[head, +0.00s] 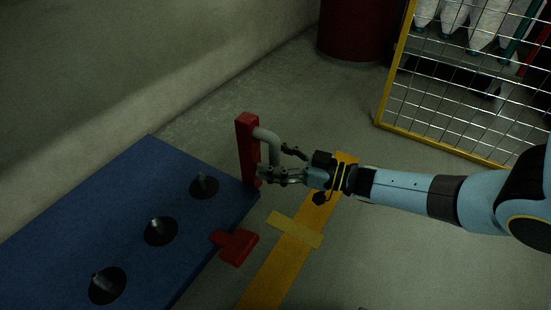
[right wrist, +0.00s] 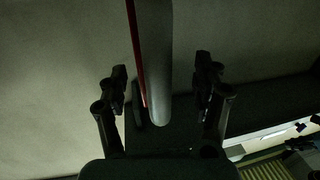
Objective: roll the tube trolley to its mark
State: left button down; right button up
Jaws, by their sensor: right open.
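The tube trolley (head: 125,185) is a blue flat deck at the left in the head view, carrying several black discs with short pegs. A red post (head: 247,150) stands at its far right corner with a bent grey handle (head: 272,140). A red pedal-like block (head: 234,246) sticks out from its right edge. My right gripper (head: 275,163) is open at the handle's lower part. In the right wrist view the grey handle (right wrist: 158,60) lies between the two spread fingers; contact cannot be told. A yellow floor strip with a paler crosspiece (head: 295,230) lies just right of the trolley. My left gripper is not in view.
A yellow-framed wire mesh panel (head: 455,95) stands at the upper right, with pale hanging items (head: 487,25) behind it. A dark red drum (head: 355,30) stands at the back. A wall runs along the left.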

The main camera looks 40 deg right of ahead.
jog(key=v, duration=0.7)
dwell(0.6)
jog(key=v, duration=1.2)
dwell(0.4)
